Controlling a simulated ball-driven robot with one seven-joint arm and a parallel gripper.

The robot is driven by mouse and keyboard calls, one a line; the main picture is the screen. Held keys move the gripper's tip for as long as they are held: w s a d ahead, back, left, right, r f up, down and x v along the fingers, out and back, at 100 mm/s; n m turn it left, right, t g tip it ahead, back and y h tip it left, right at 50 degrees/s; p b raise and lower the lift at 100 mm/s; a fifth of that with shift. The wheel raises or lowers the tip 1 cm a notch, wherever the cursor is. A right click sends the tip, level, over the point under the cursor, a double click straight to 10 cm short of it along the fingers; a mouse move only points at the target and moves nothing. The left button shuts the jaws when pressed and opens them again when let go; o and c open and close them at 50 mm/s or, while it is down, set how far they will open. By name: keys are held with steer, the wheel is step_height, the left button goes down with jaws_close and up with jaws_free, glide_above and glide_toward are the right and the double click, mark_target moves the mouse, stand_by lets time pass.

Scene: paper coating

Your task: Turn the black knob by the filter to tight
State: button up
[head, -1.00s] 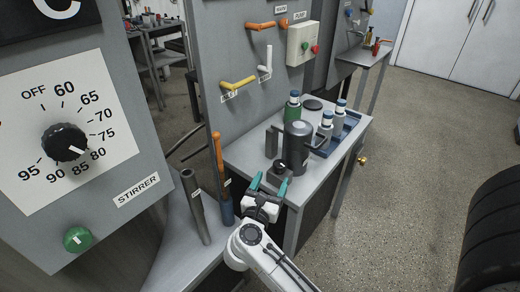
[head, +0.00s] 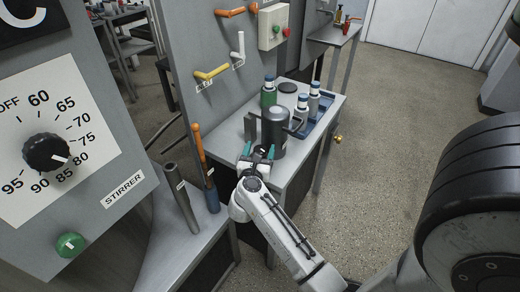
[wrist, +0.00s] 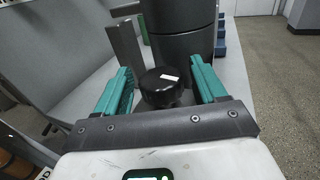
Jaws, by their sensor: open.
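The black knob (wrist: 161,87) with a small white mark on its top shows in the wrist view between the two teal fingers of my gripper (wrist: 161,85). The fingers are open, with a gap on each side of the knob. The dark grey filter (wrist: 180,38) stands upright just behind the knob. In the head view the filter (head: 274,132) stands on the grey bench, and my gripper (head: 259,154) is at its near side. The knob is mostly hidden there by my gripper.
A grey upright plate (wrist: 126,42) stands left of the knob. Bottles with blue caps (head: 313,103) in a blue tray and a green bottle (head: 268,92) stand behind the filter. A panel with yellow (head: 211,74) and white levers rises to the left.

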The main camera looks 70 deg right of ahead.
steer(key=shift+d, duration=0.1)
steer(key=shift+c, duration=0.4)
steer(key=c, duration=0.9)
steer(key=shift+m+g+b, duration=0.3)
steer(key=shift+g+b, duration=0.15)
steer(key=shift+g, duration=0.05)
steer(key=m+g+b, duration=0.2)
steer(key=shift+w+f+g, duration=0.1)
steer(key=shift+f+g, duration=0.1)
steer(key=shift+g, duration=0.2)
steer(key=m+g+y+b, duration=0.1)
steer(key=m+g+b, duration=0.2)
steer(key=g+b, duration=0.2)
steer(key=shift+f+b, duration=0.15)
steer(key=shift+b, duration=0.2)
steer(key=m+g+y+b, duration=0.2)
steer(key=g+b, duration=0.1)
steer(key=b, duration=0.1)
steer(key=shift+m+g, duration=0.4)
steer(key=shift+r+m+g+y+b, duration=0.2)
steer(key=shift+m+g+y+b, duration=0.25)
steer(key=shift+b, duration=0.5)
steer(key=shift+r+g, duration=0.15)
steer(key=shift+g, duration=0.1)
